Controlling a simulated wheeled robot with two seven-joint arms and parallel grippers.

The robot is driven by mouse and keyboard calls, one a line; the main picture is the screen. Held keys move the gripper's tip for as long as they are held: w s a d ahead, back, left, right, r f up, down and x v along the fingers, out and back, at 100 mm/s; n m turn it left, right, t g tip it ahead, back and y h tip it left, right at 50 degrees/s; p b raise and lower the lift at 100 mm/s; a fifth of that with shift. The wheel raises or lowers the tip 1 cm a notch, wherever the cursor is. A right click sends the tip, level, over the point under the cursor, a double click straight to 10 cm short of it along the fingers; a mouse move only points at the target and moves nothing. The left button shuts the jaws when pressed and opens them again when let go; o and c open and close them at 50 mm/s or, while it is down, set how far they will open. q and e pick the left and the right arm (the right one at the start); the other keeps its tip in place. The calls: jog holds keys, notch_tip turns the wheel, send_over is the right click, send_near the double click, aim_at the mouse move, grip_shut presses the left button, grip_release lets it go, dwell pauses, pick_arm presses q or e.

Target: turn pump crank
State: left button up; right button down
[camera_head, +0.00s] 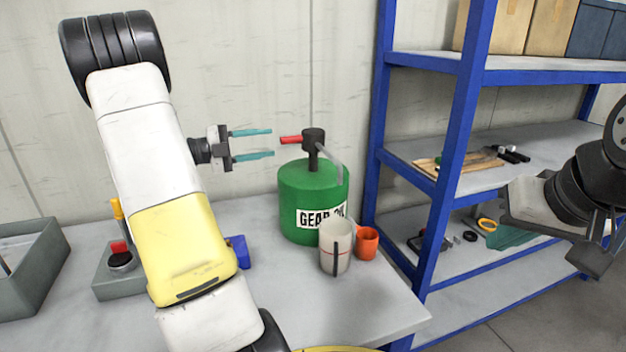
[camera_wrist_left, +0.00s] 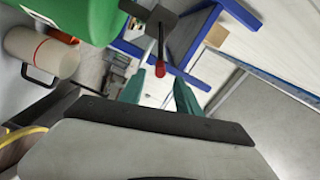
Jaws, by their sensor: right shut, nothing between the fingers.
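A green drum pump (camera_head: 300,190) labelled "GEAR O…" stands on the grey bench. Its dark pump head (camera_head: 313,137) carries a crank with a red handle (camera_head: 291,139) pointing left. My left gripper (camera_head: 270,142) is open, its teal fingers above and below the line of the handle, with the tips close to its end. In the left wrist view the red handle (camera_wrist_left: 160,68) lies between the teal fingertips (camera_wrist_left: 158,90); contact cannot be made out. My right gripper (camera_head: 588,255) is at the right edge, apart from the pump; its fingertips are not clear.
A pale beaker (camera_head: 336,250) and an orange cup (camera_head: 367,243) stand in front of the drum. A grey box (camera_head: 122,275) and a grey bin (camera_head: 28,262) are at left. A blue shelf rack (camera_head: 455,150) stands close on the right.

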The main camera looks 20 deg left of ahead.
aim_at(285, 141)
dwell(0.5)
pick_arm(q)
jog(key=w+d+m, duration=0.1)
jog(key=m, duration=0.6)
jog(key=w+d+m, duration=0.1)
jog(key=d+m, duration=0.1)
jog(key=m, duration=0.6)
jog(key=w+d+m, duration=0.1)
jog(key=d+m, duration=0.1)
jog(key=m, duration=0.5)
jog(key=shift+w+f, duration=0.1)
jog(key=shift+w, duration=0.3)
jog(key=shift+m, duration=0.3)
jog(key=shift+a, duration=0.1)
grip_shut()
dwell(0.4)
